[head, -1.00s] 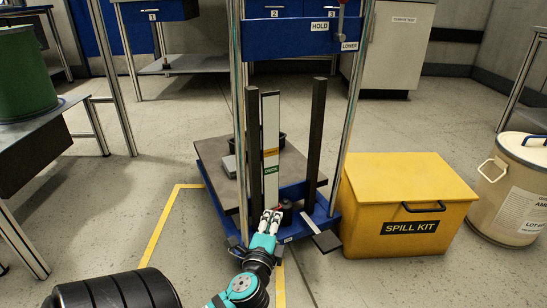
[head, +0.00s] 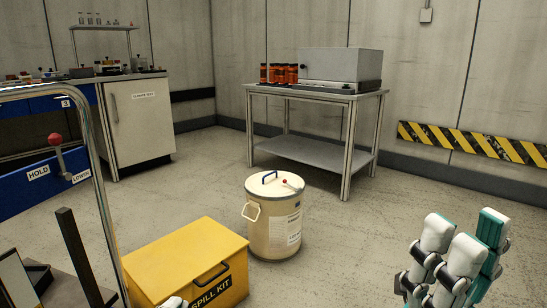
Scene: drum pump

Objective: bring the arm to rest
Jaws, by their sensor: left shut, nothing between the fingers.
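My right gripper (head: 455,258), with white and teal fingers, is raised at the lower right. Its fingers stand apart with nothing seen between them. Only a small white tip of my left gripper (head: 172,302) shows at the bottom edge, in front of the spill kit box; it is shut and empty. The rest of that arm is out of view. The blue frame (head: 12,190) with HOLD and LOWER labels and a red-knobbed lever (head: 58,155) stands at the left, partly cut off.
The yellow spill kit box (head: 185,258) sits on the floor, beside a cream lidded drum (head: 272,232). A metal table (head: 315,152) behind holds orange bottles (head: 280,73) and a grey box-shaped device (head: 341,66). A white cabinet (head: 140,122) stands further left. Floor between drum and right gripper is clear.

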